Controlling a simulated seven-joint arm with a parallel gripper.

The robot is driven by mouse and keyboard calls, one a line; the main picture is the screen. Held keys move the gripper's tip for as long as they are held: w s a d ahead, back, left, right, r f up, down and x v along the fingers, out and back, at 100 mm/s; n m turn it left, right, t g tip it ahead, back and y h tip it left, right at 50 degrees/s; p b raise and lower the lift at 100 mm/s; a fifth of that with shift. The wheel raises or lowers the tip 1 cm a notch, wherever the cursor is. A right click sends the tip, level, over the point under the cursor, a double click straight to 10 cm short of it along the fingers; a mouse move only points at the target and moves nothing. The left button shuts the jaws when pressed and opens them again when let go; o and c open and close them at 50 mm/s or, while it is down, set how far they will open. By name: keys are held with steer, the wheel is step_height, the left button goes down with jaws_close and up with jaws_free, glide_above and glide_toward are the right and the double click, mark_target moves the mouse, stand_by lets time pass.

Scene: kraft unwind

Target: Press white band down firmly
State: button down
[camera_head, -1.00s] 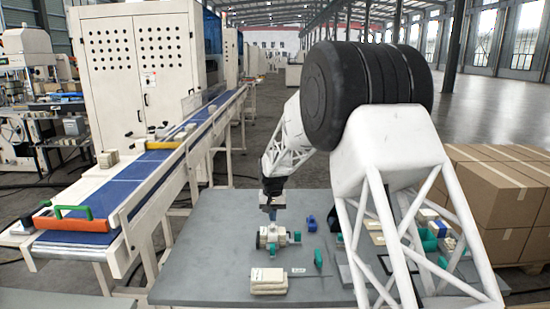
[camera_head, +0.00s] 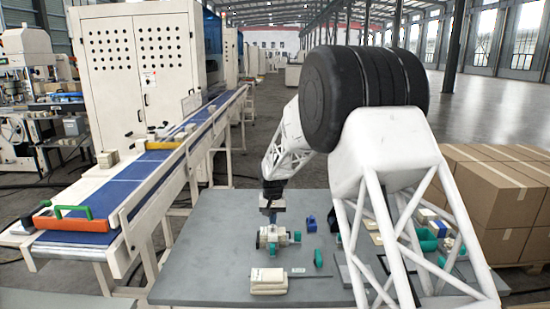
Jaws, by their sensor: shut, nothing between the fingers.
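My gripper (camera_head: 272,214) points straight down over the grey table (camera_head: 205,245). Its fingers are shut and look empty. Right under the fingertips is a small cream-white roll-like unit (camera_head: 268,240) with teal knobs on its right side. The fingertips are at or just above its top; I cannot tell whether they touch. A separate white band cannot be made out on the unit at this size, and its top is partly hidden by the gripper.
A stack of cream cloths or pads (camera_head: 268,283) lies in front of the unit. A teal piece (camera_head: 318,258) and a blue piece (camera_head: 311,223) lie to its right. My arm hides part of the table's right side. Cardboard boxes (camera_head: 510,190) stand right; a blue conveyor (camera_head: 130,185) runs left.

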steer(key=shift+s+f, duration=0.1)
steer(key=shift+f, duration=0.65)
stand_by(1.2)
steer(key=shift+r, duration=2.85)
